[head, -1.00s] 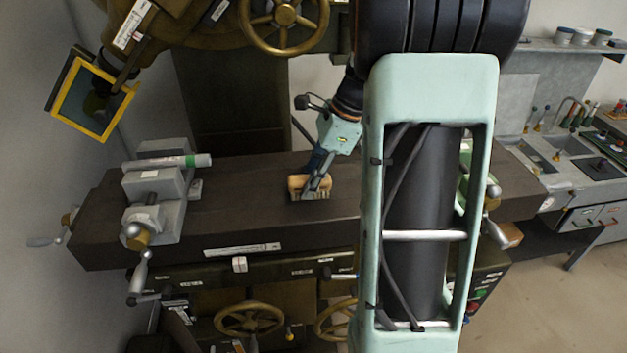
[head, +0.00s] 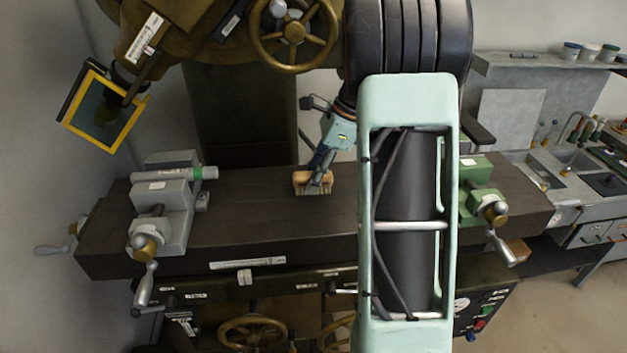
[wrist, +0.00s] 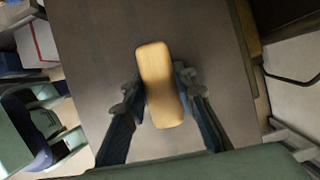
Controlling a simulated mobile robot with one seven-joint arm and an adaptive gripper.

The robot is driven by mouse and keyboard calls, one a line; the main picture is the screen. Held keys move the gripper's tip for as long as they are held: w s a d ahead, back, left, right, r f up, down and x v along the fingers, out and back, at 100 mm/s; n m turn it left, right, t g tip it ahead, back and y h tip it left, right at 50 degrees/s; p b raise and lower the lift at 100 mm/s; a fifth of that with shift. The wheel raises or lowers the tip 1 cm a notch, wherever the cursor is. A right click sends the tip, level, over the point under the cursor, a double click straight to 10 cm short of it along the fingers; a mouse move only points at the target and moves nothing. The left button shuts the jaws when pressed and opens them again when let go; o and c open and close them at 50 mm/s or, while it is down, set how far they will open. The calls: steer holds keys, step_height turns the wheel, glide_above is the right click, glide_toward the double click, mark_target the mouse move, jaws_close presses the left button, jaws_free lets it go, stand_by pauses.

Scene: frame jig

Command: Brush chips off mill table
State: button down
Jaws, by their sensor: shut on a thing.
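A brush with a pale wooden back (head: 311,179) is held over the dark mill table (head: 250,225), near the middle of its length. In the head view its bristles point down and seem to reach the table top; exact contact is hard to tell. My gripper (head: 322,172) is shut on the brush. In the wrist view the brush's wooden back (wrist: 160,85) lies between the two fingers of my gripper (wrist: 160,90), with the bare table (wrist: 90,50) beneath. No chips can be made out on the visible table surface.
A grey vise (head: 165,205) with a round bar (head: 170,175) stands on the table's left end. A green vise (head: 480,190) stands at the right, partly behind my arm. A yellow-framed guard (head: 105,112) hangs upper left. Handwheels (head: 292,32) sit above and below.

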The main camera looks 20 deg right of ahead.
steer(key=shift+a, duration=0.1)
steer(key=shift+w+a, duration=0.2)
steer(key=shift+a, duration=0.45)
steer(key=shift+s+a+b, duration=0.15)
steer(key=shift+s+a, duration=0.05)
steer(key=shift+s, duration=0.6)
steer(key=shift+s+a+b, duration=0.15)
steer(key=shift+s+a, duration=0.05)
steer(key=shift+s, duration=0.55)
steer(key=shift+s+a+b, duration=0.15)
steer(key=shift+s+a, duration=0.05)
steer(key=shift+s, duration=0.6)
steer(key=shift+s+a, duration=0.2)
steer(key=shift+s, duration=0.4)
steer(key=shift+s+a, duration=0.15)
steer(key=shift+s, duration=0.4)
steer(key=shift+r, duration=0.15)
step_height(320, 180, up, 2)
steer(key=shift+r+p, duration=0.15)
steer(key=shift+p, duration=0.4)
steer(key=shift+r, duration=1.8)
steer(key=shift+r, duration=0.1)
